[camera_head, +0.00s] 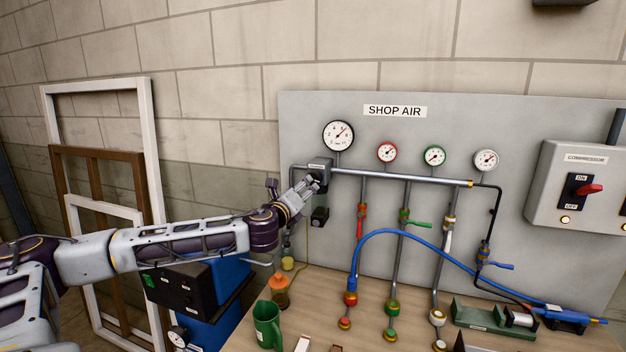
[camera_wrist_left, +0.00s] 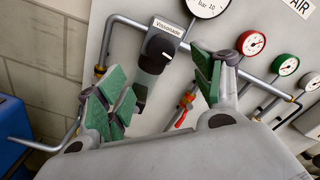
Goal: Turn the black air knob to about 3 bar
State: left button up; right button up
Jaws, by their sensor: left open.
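The black air knob (camera_head: 322,176) sits on the regulator at the left end of the grey pipe, below the large white gauge (camera_head: 338,135). In the left wrist view the knob (camera_wrist_left: 158,47) shows a white mark and lies just beyond the space between my fingers. My left gripper (camera_head: 307,187) is at the regulator, partly covering it. In the left wrist view my left gripper (camera_wrist_left: 160,82) is open, its green-padded fingers spread apart, nothing between them. Whether a finger touches the knob cannot be told. The gauge needle points to the upper right; its reading is too small to tell.
Small gauges, red (camera_head: 387,152), green (camera_head: 434,155) and white (camera_head: 486,160), hang along the pipe to the right, with valves below. A blue hose (camera_head: 420,236) arches before the panel. A green mug (camera_head: 267,325) and an orange-topped container (camera_head: 279,288) stand on the bench.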

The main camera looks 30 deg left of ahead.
aim_at(314, 179)
pick_arm(q)
jog(key=shift+p+x, duration=1.55)
jog(key=shift+x, duration=4.25)
jog(key=shift+w, duration=0.1)
jog(key=c, duration=1)
